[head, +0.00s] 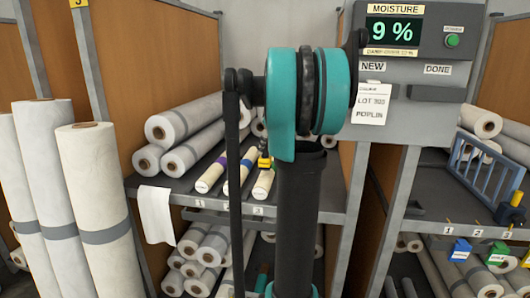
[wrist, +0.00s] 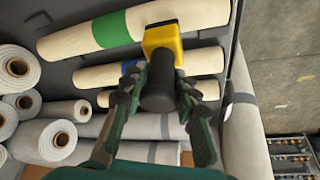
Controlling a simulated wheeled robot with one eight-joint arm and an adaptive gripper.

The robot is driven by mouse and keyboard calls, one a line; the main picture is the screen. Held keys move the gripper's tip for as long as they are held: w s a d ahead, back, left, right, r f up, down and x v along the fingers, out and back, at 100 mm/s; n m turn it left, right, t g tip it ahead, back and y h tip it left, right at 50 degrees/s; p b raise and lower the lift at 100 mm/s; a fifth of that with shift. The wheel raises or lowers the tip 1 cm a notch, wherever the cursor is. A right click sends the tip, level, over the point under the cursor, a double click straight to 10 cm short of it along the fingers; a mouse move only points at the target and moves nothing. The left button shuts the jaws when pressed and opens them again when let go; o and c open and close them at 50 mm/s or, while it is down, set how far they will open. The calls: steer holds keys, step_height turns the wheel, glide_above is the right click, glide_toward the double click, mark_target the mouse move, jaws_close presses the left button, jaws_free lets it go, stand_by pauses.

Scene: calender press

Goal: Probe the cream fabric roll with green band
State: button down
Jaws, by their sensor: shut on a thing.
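The cream fabric roll with green band (wrist: 110,30) lies across the top of the wrist view. In the head view, the cream roll under the probe (head: 263,185) is on the shelf, its band hidden. My gripper (wrist: 162,78) is shut on the black handle of a yellow moisture probe (wrist: 162,38), also in the head view (head: 265,162). The probe's yellow head overlaps this roll's edge, right of the green band; I cannot tell whether it touches. The gripper is hidden behind my arm in the head view. The moisture display (head: 393,30) reads 9 %.
A blue-banded cream roll (wrist: 205,62) and a purple-banded one (head: 212,172) lie beside it. Large white rolls (head: 183,122) crowd the shelf's left. A tag (head: 371,103) reads LOT 303 POPLIN. NEW (head: 372,67) and DONE (head: 437,69) slots, a blue rack (head: 490,170) and coloured tags are right.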

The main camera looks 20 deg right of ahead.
steer(key=shift+r, duration=2.1)
steer(key=shift+w+a, duration=0.1)
